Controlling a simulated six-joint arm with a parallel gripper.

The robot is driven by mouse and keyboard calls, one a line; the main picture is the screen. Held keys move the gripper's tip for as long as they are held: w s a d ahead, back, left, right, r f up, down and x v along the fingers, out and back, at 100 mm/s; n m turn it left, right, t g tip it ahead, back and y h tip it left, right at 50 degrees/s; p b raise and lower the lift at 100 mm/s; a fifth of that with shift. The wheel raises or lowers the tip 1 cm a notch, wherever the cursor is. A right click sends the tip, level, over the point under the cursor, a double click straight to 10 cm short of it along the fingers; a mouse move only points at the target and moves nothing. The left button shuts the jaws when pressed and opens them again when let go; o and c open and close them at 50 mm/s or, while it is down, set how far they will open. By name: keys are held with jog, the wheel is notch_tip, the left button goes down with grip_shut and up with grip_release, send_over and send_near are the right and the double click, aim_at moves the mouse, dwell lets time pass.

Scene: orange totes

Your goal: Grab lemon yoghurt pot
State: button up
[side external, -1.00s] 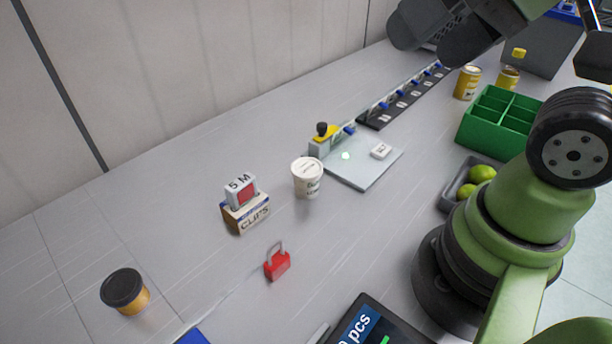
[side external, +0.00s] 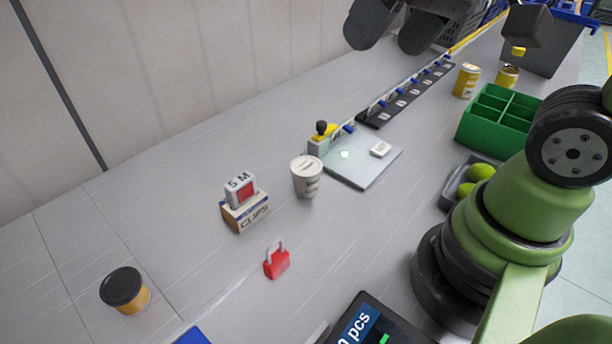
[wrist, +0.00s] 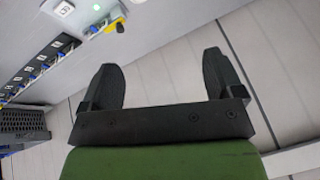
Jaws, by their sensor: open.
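A white lidded pot (side external: 307,178), which looks like the yoghurt pot, stands upright on the grey bench near the middle of the side view. Its print is too small to read surely. My gripper (side external: 397,32) is high at the top of the side view, well above and to the right of the pot. In the wrist view, my gripper (wrist: 160,80) has its two dark fingers wide apart with nothing between them. The pot does not show in the wrist view.
A clips box (side external: 245,212), a red padlock (side external: 277,263) and a dark-lidded amber jar (side external: 125,291) stand left of and in front of the pot. A glassy plate (side external: 362,164) lies just right of it. A green divided crate (side external: 497,118) is further right.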

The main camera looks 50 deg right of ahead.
jog(key=w+f+n+g, duration=0.25)
jog(key=w+f, duration=0.25)
jog(key=w, duration=0.3)
jog(key=n+g+h, duration=0.2)
jog(key=g, duration=0.1)
send_over(307, 166)
jog(key=f, duration=1.3)
jog(key=shift+w+d+f, duration=0.2)
jog(key=shift+w, duration=0.1)
notch_tip(307, 166, down, 4)
jog(key=shift+f, duration=0.25)
jog(key=f, duration=0.5)
jog(key=shift+s+a+f, duration=0.15)
jog(key=shift+s+f, duration=0.1)
jog(key=shift+f, duration=0.1)
jog(key=shift+c, duration=0.3)
jog(key=c, duration=0.9)
jog(key=shift+r, duration=0.15)
